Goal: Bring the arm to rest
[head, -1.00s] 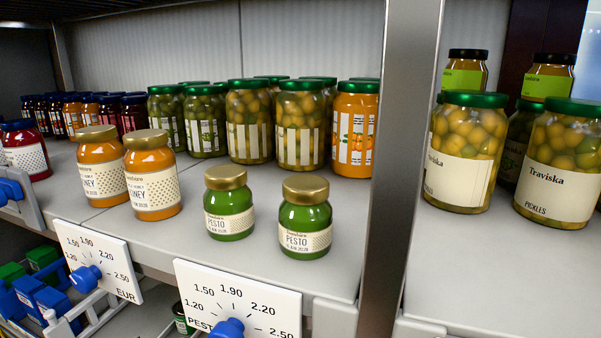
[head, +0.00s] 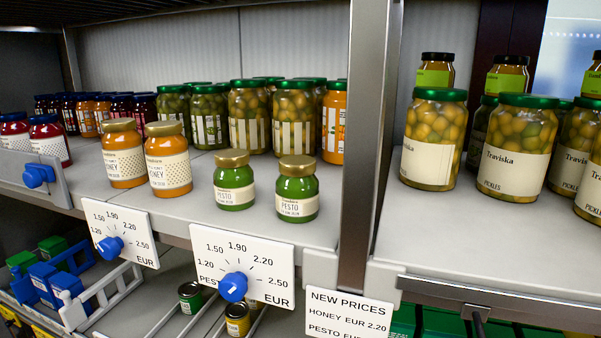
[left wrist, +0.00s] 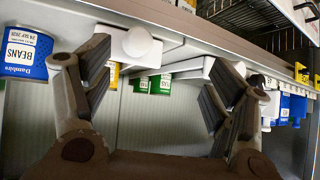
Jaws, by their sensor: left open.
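My left gripper (left wrist: 160,80) shows in the left wrist view. Its two dark fingers are spread wide apart with nothing between them. Behind the fingers are a pale grey panel and the edge of a shelf, with a round white knob (left wrist: 138,41) near the left finger. Neither of my arms shows in the head view, and my right gripper is in no view.
In the head view, price dials for honey (head: 120,232) and pesto (head: 242,266) hang on the shelf front (head: 330,240). A price sign (head: 350,313) is below. Jars of honey (head: 168,160), pesto (head: 297,190) and pickles (head: 434,140) stand above. A blue beans can (left wrist: 22,52) is left of my fingers.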

